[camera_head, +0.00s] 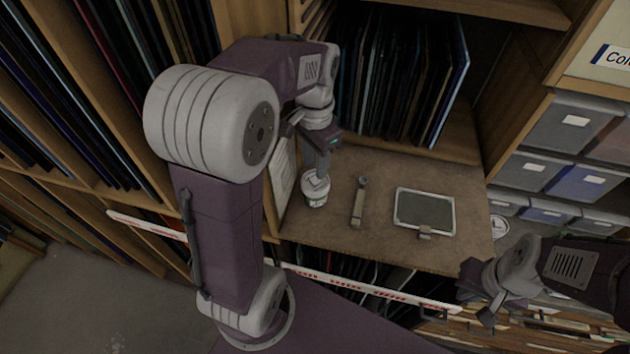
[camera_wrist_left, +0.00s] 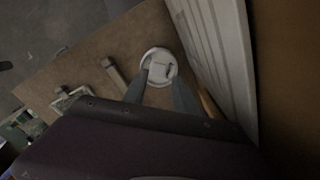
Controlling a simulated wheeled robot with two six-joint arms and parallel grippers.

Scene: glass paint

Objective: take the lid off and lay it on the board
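A small round pale jar (camera_head: 316,197) stands upright at the left of the brown bench board (camera_head: 375,240). Its white lid (camera_wrist_left: 157,62) is on top in the left wrist view, with a small dark mark or knob near its middle. My left gripper (camera_head: 321,171) points down directly over the jar. In the left wrist view its two fingers (camera_wrist_left: 161,80) are apart, with the lid showing between and beyond their tips. Whether they touch the lid is unclear. My right gripper (camera_head: 478,294) is open and empty, in front of the bench at the right.
A slim tool (camera_head: 358,203) lies right of the jar. Further right is a dark panel with a pale frame (camera_head: 425,210), with a small block (camera_head: 425,233) at its front edge. An upright white panel (camera_head: 283,180) stands close left of the jar. Bare board lies between these things.

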